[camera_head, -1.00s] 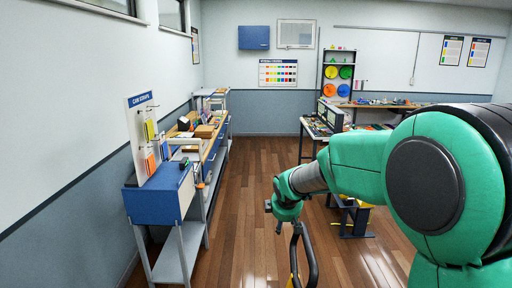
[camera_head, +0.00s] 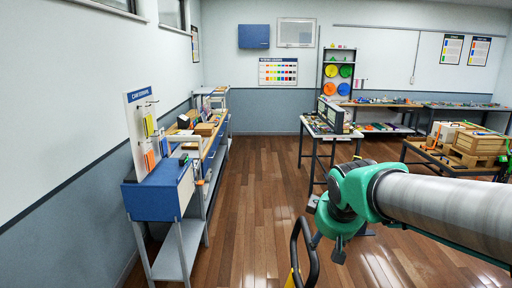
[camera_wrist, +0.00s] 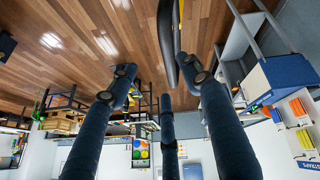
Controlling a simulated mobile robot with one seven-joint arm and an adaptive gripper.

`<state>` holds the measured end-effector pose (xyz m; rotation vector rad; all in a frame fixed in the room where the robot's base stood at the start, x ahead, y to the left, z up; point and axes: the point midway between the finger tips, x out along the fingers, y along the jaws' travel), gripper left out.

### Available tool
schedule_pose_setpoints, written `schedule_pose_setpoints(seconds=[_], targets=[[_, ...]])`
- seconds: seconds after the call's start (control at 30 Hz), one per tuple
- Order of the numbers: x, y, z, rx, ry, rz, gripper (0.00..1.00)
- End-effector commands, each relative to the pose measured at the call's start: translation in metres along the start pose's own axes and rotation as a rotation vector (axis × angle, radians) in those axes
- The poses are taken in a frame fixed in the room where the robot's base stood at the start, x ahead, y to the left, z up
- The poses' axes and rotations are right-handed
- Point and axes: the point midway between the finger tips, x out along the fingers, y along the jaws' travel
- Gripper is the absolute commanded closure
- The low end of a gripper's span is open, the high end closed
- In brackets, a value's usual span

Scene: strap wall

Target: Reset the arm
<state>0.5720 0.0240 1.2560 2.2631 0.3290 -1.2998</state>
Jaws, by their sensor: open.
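My gripper (camera_wrist: 162,88) shows in the wrist view. Its dark fingers are spread apart, with nothing between them. That view is upside down, with the wooden floor at the top. In the head view my green and grey arm (camera_head: 425,205) reaches in from the right edge, over the floor. Its green joints are near the lower middle. The fingers cannot be made out clearly there.
A blue and grey strap stand (camera_head: 158,200) with hanging straps is by the left wall. A table with a monitor (camera_head: 333,114) stands behind the arm. A wooden crate (camera_head: 478,144) is on a table at right. The middle floor (camera_head: 245,190) is clear.

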Motion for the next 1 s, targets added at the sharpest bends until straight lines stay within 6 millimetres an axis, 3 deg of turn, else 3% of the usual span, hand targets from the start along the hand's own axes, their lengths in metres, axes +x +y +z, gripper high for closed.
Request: schedule_pose_setpoints(seconds=[0.3,0.7,1.0], targets=[[-0.042,-0.027,0.075,0.198,-0.011,-0.012,0.51],[-0.075,-0.073,0.166,0.44,-0.025,-0.036,0.51],[-0.083,-0.099,0.208,0.552,-0.034,-0.05,0.51]])
